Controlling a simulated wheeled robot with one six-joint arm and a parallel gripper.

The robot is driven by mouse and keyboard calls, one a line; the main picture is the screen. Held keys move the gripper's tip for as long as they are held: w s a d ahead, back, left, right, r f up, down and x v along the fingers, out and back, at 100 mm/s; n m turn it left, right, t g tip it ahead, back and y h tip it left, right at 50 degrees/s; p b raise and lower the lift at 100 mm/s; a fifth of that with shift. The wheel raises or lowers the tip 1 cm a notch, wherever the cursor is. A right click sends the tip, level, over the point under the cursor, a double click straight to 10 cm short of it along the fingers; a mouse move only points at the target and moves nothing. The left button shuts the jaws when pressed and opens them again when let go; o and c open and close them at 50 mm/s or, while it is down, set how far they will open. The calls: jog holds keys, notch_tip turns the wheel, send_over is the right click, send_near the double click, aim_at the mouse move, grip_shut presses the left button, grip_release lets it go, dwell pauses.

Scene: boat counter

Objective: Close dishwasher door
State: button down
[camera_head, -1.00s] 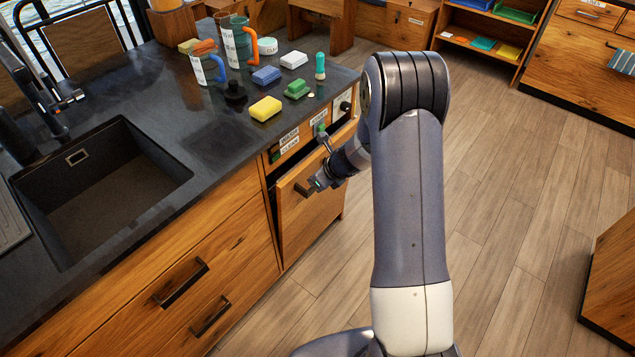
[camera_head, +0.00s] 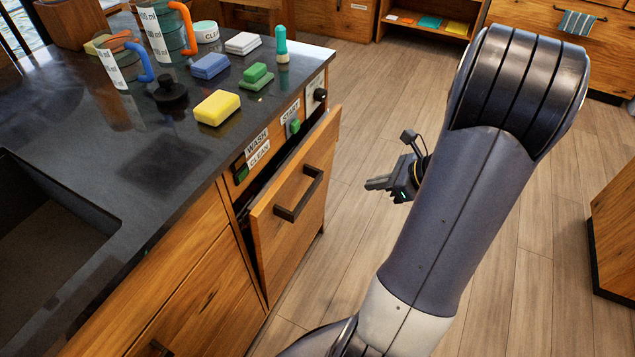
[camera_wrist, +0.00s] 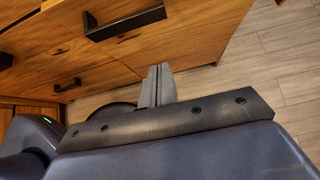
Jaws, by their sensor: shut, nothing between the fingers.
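The dishwasher door (camera_head: 292,200) is a wooden panel with a dark bar handle (camera_head: 299,194), under the counter. It stands tilted out at the top, with a dark gap between it and the cabinet front. In the wrist view a wooden front with a dark handle (camera_wrist: 124,20) shows at the top. My gripper (camera_head: 372,184) is to the right of the door, apart from it, over the floor. Its fingers (camera_wrist: 158,84) are together with nothing between them. My arm hides part of the floor behind it.
The dark counter (camera_head: 190,190) holds a yellow sponge (camera_head: 217,107), a blue sponge (camera_head: 210,66), measuring jugs (camera_head: 165,35) and a brush (camera_head: 282,45). A panel with a START label (camera_head: 290,112) and knob sits above the door. Wooden floor (camera_head: 345,215) lies open to the right.

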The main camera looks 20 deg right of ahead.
jog(key=shift+f, duration=0.1)
jog(key=w+a+r+b+x, duration=0.1)
jog(key=r+b+x, duration=0.1)
jog(key=x, duration=1)
jog(key=shift+w+a, duration=0.2)
jog(key=shift+w, duration=0.25)
